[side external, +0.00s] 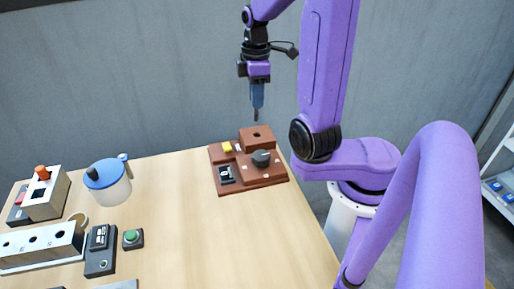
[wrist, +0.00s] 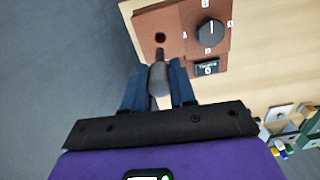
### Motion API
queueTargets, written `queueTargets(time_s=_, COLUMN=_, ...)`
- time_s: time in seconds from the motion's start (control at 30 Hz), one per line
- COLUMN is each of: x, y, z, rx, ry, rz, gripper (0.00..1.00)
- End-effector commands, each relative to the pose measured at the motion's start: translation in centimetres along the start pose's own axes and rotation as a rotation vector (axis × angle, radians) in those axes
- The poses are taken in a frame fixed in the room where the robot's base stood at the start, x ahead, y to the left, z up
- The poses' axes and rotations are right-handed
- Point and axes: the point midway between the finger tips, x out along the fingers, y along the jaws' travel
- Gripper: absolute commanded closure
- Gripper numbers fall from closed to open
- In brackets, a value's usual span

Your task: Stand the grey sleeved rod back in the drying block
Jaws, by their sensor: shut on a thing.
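My gripper (side external: 257,103) is shut on the grey sleeved rod (wrist: 158,78) and holds it upright above the brown winding unit (side external: 272,172). The rod's thin dark end points down, just above and apart from the round hole in the unit's raised rear block, as far as the views show. In the wrist view my gripper (wrist: 160,88) has one blue finger on each side of the rod. A white block with a row of dark holes (side external: 40,245), which looks like the drying block, stands at the table's left edge, far from my gripper.
The brown unit carries a black knob (side external: 261,158), a yellow button (side external: 227,147) and a small counter (side external: 226,175). A blue-lidded pot (side external: 107,183), a box with an orange top (side external: 42,190) and a green-button box (side external: 133,239) stand left. The table's middle is clear.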

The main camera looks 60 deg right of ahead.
Motion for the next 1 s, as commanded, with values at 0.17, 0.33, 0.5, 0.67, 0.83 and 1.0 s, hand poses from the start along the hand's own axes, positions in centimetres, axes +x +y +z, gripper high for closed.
queueTargets(time_s=0.17, x=-0.1, y=-0.1, z=0.2, rx=-0.014, ry=0.000, rz=0.000, gripper=1.00)
queueTargets(time_s=0.33, x=-0.1, y=-0.1, z=0.2, rx=-0.013, ry=0.000, rz=0.000, gripper=1.00)
queueTargets(time_s=0.5, x=1.6, y=-0.2, z=0.2, rx=-0.013, ry=-0.002, rz=-0.007, gripper=1.00)
queueTargets(time_s=0.67, x=4.3, y=-0.2, z=0.2, rx=-0.013, ry=-0.002, rz=-0.006, gripper=1.00)
queueTargets(time_s=0.83, x=5.8, y=-0.1, z=0.2, rx=-0.013, ry=-0.001, rz=-0.003, gripper=1.00)
queueTargets(time_s=1.0, x=7.5, y=-0.2, z=0.2, rx=-0.012, ry=-0.001, rz=-0.005, gripper=1.00)
